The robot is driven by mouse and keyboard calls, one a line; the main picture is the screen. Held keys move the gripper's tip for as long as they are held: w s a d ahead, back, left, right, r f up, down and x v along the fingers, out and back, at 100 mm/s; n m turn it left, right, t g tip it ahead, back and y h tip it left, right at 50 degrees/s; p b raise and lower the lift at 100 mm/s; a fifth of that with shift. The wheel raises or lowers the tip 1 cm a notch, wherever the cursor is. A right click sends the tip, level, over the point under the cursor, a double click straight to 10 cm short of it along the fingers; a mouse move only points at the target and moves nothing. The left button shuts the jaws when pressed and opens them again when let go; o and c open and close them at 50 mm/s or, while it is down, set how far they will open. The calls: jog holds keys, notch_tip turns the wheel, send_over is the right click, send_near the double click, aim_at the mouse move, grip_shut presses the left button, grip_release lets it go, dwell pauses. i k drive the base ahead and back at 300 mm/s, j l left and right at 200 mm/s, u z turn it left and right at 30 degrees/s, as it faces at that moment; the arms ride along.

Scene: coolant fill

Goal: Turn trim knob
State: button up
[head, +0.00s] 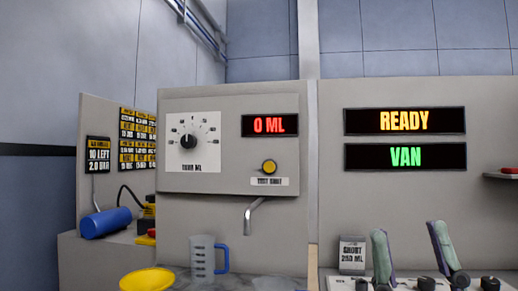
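The trim knob (188,141) is a small black knob in the middle of a white dial plate (206,163) on the left part of the grey panel. Its white pointer appears to point about straight up. Scale marks fan out above it, too small to read, and a blurred label sits below. To its right, a red display (270,125) reads 0 ML. Below that display is a round yellow button (269,167) with a label. My gripper is not in view, and nothing covers the knob.
Below the panel are a metal spout (251,213), a clear jug (203,258) with a blue handle and a yellow bowl (147,279). A blue cylinder (106,222) lies at left. Displays read READY (404,120) and VAN (404,156).

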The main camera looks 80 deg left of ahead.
aim_at(188, 141)
jog(key=u, duration=2.8)
